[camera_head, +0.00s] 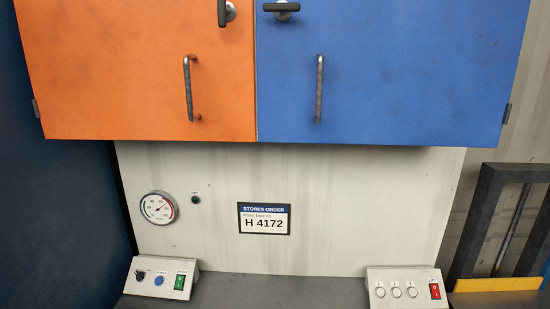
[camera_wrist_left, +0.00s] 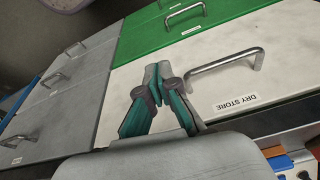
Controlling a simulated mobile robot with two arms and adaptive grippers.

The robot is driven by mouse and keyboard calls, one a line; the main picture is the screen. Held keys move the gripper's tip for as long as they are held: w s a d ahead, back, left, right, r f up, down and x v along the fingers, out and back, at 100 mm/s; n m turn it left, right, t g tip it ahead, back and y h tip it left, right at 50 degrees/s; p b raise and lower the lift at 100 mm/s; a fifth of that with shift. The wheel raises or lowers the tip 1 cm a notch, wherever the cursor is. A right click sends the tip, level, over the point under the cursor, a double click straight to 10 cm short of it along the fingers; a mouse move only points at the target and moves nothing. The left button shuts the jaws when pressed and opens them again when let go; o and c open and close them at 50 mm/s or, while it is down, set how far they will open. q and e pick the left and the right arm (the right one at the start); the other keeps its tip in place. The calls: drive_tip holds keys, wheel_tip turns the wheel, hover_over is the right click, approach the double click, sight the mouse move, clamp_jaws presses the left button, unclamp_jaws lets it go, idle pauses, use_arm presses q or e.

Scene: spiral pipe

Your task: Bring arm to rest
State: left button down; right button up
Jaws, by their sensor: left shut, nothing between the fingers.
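My left gripper (camera_wrist_left: 160,85) shows in the left wrist view, with grey and teal fingers. Its fingertips are together and nothing is between them. It is in front of drawer fronts, close to the left of the metal handle (camera_wrist_left: 228,66) on the white drawer labelled "DRY STORE" (camera_wrist_left: 237,101). I cannot tell whether the fingers touch the drawer. Neither of my arms shows in the head view, and my right gripper is in no view.
The head view shows closed orange (camera_head: 120,70) and blue (camera_head: 400,75) cabinet doors above a grey counter (camera_head: 285,289). Control boxes stand left (camera_head: 160,278) and right (camera_head: 407,288) on it. The wrist view shows a green drawer (camera_wrist_left: 170,28) and grey drawers (camera_wrist_left: 60,85).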

use_arm(q)
drive_tip(key=s+f+g+b, duration=0.1)
drive_tip(key=s+f, duration=0.2)
drive_tip(key=f, duration=0.7)
drive_tip(key=s+f+b, duration=0.1)
drive_tip(key=s+f, duration=0.1)
drive_tip(key=f, duration=0.8)
drive_tip(key=s+a+f+g+b, duration=0.1)
drive_tip(key=s+a+f, duration=0.2)
drive_tip(key=s+f, duration=1)
drive_tip(key=shift+s+a+f+b, duration=0.15)
drive_tip(key=shift+s+f+b, duration=0.25)
drive_tip(key=shift+s, duration=0.55)
